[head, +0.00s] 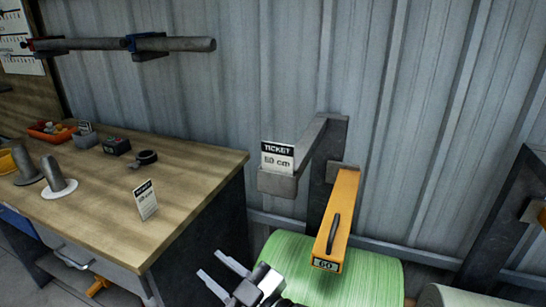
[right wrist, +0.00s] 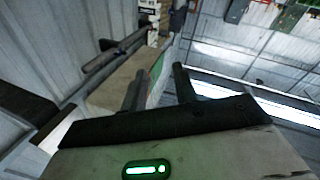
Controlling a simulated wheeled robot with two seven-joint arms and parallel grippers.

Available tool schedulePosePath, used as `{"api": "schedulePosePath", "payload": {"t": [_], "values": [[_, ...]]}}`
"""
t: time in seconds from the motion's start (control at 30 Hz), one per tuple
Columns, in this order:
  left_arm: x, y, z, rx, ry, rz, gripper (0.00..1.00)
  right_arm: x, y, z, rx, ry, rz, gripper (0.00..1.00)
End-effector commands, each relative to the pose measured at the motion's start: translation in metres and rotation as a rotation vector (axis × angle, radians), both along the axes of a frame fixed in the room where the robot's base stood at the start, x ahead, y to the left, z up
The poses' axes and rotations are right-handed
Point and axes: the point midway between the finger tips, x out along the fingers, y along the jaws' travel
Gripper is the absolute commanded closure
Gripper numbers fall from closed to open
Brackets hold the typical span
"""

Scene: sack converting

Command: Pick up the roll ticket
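A white roll ticket (head: 277,158) with a black "TICKET" header and a cm figure stands upright at the end of a grey wall bracket (head: 322,138). A second similar ticket (head: 146,200) stands tilted on the wooden workbench (head: 95,222). My right gripper (head: 209,263) is low in the head view, right of the bench and below both tickets, apart from them. Its two fingers are spread with nothing between them; they also show spread in the right wrist view (right wrist: 160,88). My left gripper is not in view.
A green roll (head: 365,275) lies just right of my right gripper, under an orange arm (head: 338,215) labelled 60. The bench holds grey spindles (head: 58,177), a tape roll (head: 145,158) and an orange tray (head: 50,130). A grey bar (head: 185,44) hangs above the bench.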

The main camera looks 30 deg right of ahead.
Motion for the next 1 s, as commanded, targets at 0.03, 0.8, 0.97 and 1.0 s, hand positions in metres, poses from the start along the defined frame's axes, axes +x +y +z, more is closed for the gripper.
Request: {"api": "schedulePosePath", "payload": {"t": [0.03, 0.8, 0.97, 1.0], "values": [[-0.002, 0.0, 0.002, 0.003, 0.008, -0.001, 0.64, 0.015, 0.014, 0.049, -0.057, -0.197, 0.068, 0.71], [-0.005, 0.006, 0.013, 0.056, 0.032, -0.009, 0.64, 0.024, -0.051, 0.255, -1.826, -1.536, 1.527, 0.71], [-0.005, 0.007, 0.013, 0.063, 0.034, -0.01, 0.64, 0.033, -0.124, 0.297, -2.128, -1.271, 1.681, 0.71], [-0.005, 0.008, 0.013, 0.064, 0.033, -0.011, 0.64, 0.033, -0.137, 0.305, -2.171, -1.216, 1.702, 0.71]]}}
